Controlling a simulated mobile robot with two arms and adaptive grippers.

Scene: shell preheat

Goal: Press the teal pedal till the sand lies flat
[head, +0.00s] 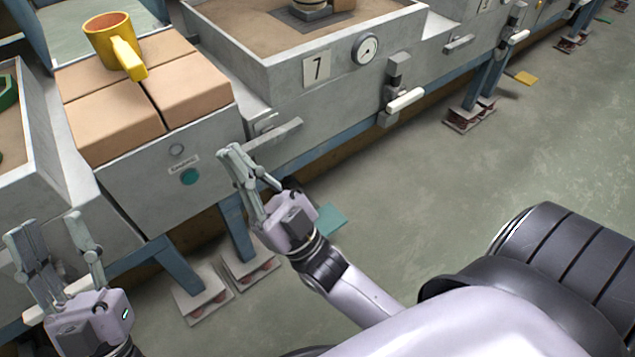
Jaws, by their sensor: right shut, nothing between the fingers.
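The teal pedal (331,220) lies low by the floor, just right of my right gripper's wrist, which hides part of it. My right gripper (232,155) is shut and empty, in front of the grey bench and to the upper left of the pedal in the picture. I cannot tell its height above the floor. My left gripper (50,222) is open and empty at the lower left. Brown sand (245,22) shows in the grey box marked 7 at the top. A dark square plate and a metal piece stand on it; I cannot tell if it lies flat.
A yellow-handled orange cup (110,38) stands on tan blocks (185,90) at the left. White-tipped levers (405,101) stick out. A yellow pedal (522,77) lies farther right. The floor at right is open.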

